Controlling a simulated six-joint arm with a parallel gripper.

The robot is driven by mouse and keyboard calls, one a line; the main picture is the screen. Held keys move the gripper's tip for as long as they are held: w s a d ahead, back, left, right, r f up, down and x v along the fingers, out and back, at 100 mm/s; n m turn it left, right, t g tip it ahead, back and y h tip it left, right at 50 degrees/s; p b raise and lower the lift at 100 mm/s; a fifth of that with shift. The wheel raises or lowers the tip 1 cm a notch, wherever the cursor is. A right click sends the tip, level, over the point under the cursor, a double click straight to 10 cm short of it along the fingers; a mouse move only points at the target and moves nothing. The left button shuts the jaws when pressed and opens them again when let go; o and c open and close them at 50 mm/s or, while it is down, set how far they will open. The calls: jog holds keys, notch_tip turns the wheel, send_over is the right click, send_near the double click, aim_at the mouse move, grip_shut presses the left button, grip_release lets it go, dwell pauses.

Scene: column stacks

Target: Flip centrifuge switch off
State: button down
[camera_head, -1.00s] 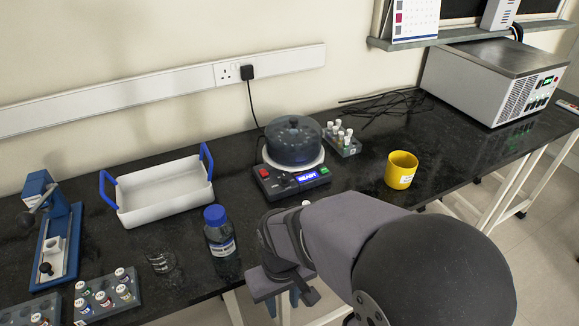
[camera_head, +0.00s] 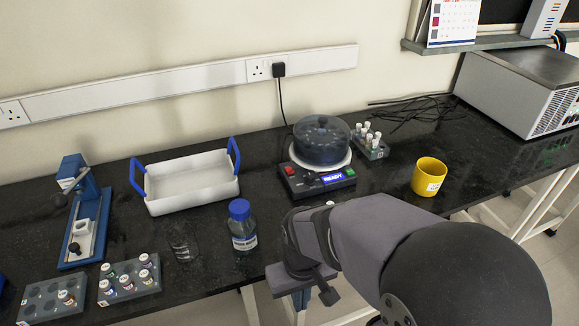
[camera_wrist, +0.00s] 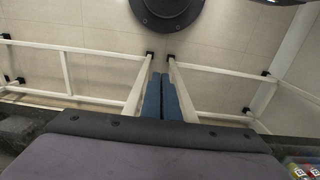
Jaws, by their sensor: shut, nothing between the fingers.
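The centrifuge (camera_head: 321,143) stands on the black bench near the wall, with a dark, translucent domed lid over it. Its front panel has a red switch (camera_head: 289,170) at the left, a lit blue display (camera_head: 333,178) reading READY and a green part at the right. I cannot tell the red switch's position. A black plug (camera_head: 278,69) sits in the wall socket, with its cable running down behind the centrifuge. My gripper points down by the bench's front edge, well apart from the centrifuge. In the wrist view its blue fingers (camera_wrist: 167,97) are together and empty, above the floor.
A blue-capped bottle (camera_head: 242,228), a glass beaker (camera_head: 182,243) and a white tray (camera_head: 160,206) with blue handles stand left. A tube rack (camera_head: 376,152) and yellow cup (camera_head: 428,177) stand right of the centrifuge. Vial racks (camera_head: 130,292) lie at front left.

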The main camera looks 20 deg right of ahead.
jog(key=w+d+r+p, duration=0.3)
jog(key=w+r+p, duration=0.2)
jog(key=w+r, duration=0.3)
jog(key=w+d+r+t+p, duration=0.1)
jog(key=w+d+r+p, duration=0.3)
jog(key=w, duration=1)
jog(key=w+d+r+t+p, duration=0.1)
jog(key=w+d+r+p, duration=0.2)
jog(key=w+r+p, duration=0.4)
jog(key=w+r, duration=0.4)
jog(key=shift+d+r, duration=0.2)
jog(key=shift+r, duration=0.1)
jog(key=shift+w+f, duration=0.1)
jog(key=p, duration=0.5)
send_over(290, 169)
jog(key=f, duration=1.2)
jog(key=shift+s+f, duration=0.1)
jog(key=shift+s, duration=0.25)
jog(key=shift+s+f, duration=0.1)
jog(key=shift+f, duration=0.55)
